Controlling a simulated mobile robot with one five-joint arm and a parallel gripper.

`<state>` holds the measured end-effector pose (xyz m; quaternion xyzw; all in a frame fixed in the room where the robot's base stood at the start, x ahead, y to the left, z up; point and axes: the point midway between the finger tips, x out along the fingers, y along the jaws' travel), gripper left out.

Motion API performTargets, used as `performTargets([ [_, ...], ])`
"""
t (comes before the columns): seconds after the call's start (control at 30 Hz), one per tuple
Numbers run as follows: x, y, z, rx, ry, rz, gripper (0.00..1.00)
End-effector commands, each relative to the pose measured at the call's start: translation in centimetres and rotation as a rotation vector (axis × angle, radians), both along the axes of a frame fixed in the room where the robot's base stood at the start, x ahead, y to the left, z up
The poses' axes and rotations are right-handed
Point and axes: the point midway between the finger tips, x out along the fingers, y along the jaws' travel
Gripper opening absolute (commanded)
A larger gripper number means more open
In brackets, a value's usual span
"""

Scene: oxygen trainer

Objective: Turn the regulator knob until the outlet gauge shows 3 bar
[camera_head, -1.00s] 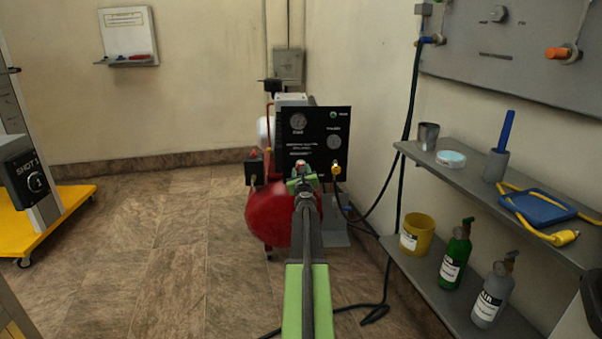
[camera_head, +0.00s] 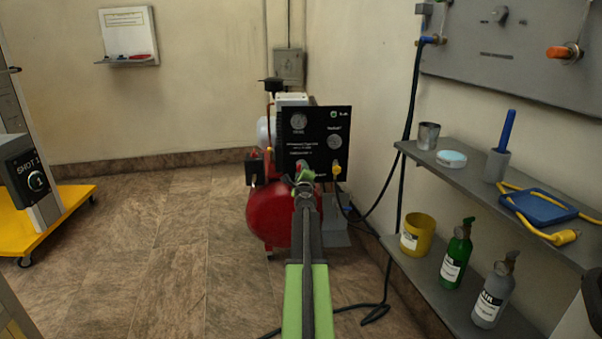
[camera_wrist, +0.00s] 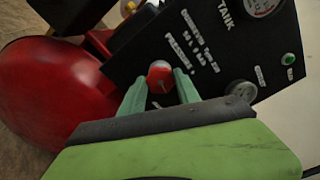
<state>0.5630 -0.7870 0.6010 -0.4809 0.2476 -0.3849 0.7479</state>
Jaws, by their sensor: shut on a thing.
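The black compressor panel (camera_head: 318,158) stands at the middle of the head view. It carries a tank gauge (camera_head: 298,121) and a smaller gauge (camera_head: 334,141) at its right, probably the outlet gauge. Neither reading is legible in the head view. In the wrist view the red regulator knob (camera_wrist: 159,72) sits between the two pale green fingers of my gripper (camera_wrist: 160,85), which is shut on it. The panel appears tilted there. The smaller gauge (camera_wrist: 242,91) and part of the tank gauge (camera_wrist: 262,5) show, but their needles are too small to read. My gripper (camera_head: 304,178) hides the knob in the head view.
The red tank (camera_head: 268,213) is below and left of the panel. A yellow fitting (camera_head: 337,169) sits at the panel's lower right. Shelves (camera_head: 465,190) with bottles line the right wall. A yellow-based stand (camera_head: 50,220) is at left. The floor between is clear.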

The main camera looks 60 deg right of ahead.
Motion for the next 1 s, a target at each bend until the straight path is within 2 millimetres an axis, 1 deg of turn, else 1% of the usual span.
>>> performTargets([
  [0.33, -0.24, -0.22, -0.02, -0.066, 0.093, -0.008, 0.00],
  [0.83, -0.25, -0.21, -0.03, -0.075, 0.105, -0.008, 0.00],
  [0.87, -0.25, -0.22, -0.02, -0.075, 0.105, -0.008, 0.42],
  [1.0, -0.15, -0.13, -0.02, -0.075, 0.105, -0.005, 0.60],
])
